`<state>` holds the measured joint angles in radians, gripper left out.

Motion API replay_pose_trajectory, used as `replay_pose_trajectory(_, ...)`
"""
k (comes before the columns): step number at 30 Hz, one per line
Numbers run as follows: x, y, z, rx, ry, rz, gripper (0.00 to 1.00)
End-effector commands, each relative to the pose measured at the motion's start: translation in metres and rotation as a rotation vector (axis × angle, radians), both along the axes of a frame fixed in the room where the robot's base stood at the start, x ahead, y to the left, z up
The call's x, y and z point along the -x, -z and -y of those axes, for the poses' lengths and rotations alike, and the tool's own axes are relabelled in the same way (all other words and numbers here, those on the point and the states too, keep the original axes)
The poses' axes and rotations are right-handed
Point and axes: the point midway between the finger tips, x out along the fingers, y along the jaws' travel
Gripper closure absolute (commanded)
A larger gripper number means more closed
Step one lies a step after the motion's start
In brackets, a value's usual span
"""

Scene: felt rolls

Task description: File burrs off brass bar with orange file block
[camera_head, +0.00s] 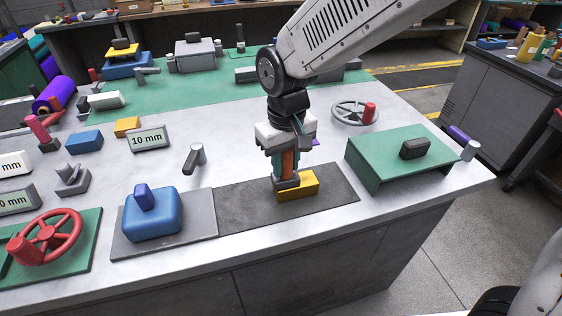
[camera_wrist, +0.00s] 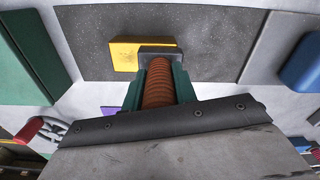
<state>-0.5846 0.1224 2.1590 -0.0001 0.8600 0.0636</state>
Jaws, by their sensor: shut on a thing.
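My gripper (camera_head: 287,163) points down over the dark grey mat and is shut on the orange file block (camera_wrist: 158,82). The file block has a ribbed orange-brown handle and a dark grey base, and stands upright between the green fingers. The brass bar (camera_head: 305,186) is a yellow block lying on the mat. The base of the file block is at the left part of the bar's top in the head view and seems to touch it. In the wrist view the bar (camera_wrist: 124,54) shows to the left of the base. Burrs are too small to make out.
The dark mat (camera_head: 240,206) is bare around the bar. A blue block with a knob (camera_head: 153,222) stands on a grey plate at left. A green raised stand (camera_head: 385,165) is at right, and a handwheel with a red knob (camera_head: 350,111) is behind.

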Motion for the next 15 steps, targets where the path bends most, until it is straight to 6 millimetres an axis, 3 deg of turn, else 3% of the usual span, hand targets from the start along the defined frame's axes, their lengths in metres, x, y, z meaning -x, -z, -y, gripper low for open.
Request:
replay_pose_trajectory(9,-0.006,-0.002,0.021,-0.001,0.0,0.002,0.98)
replay_pose_trajectory(15,-0.007,-0.002,0.025,0.0,0.0,0.001,0.98)
